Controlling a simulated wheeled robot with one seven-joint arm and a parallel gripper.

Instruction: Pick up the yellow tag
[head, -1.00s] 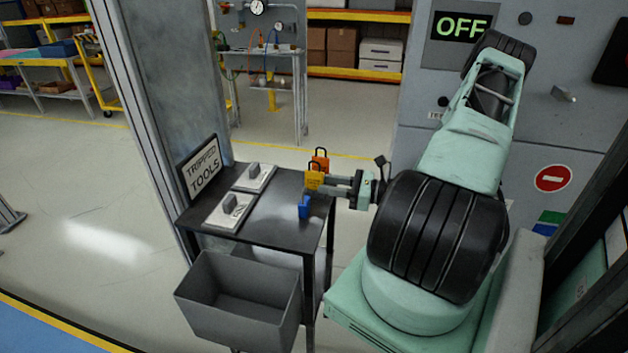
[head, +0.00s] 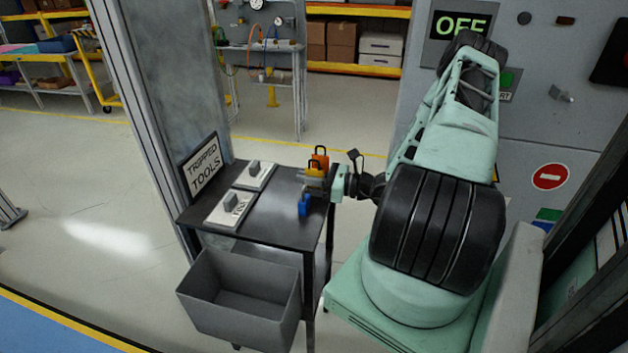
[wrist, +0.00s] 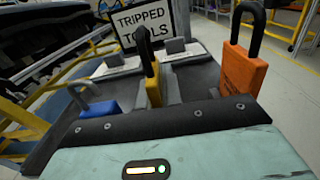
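The yellow tag (head: 315,166) is a padlock-shaped piece with a dark shackle, standing on the dark table near its right edge. In the wrist view the yellow tag (wrist: 153,85) stands upright and nearly edge-on, with a grey finger on either side. My gripper (head: 313,181) reaches in from the right at the tag's height and partly hides it in the head view. The fingers look open around the tag; I cannot see firm contact on both sides.
An orange padlock-shaped tag (wrist: 243,72) stands close on the right in the wrist view, a blue piece (wrist: 100,108) on the left. Two grey plates with handles (head: 229,208) (head: 256,176) and a TRIPPED TOOLS sign (head: 203,166) share the table (head: 270,228). A grey bin (head: 240,300) is in front.

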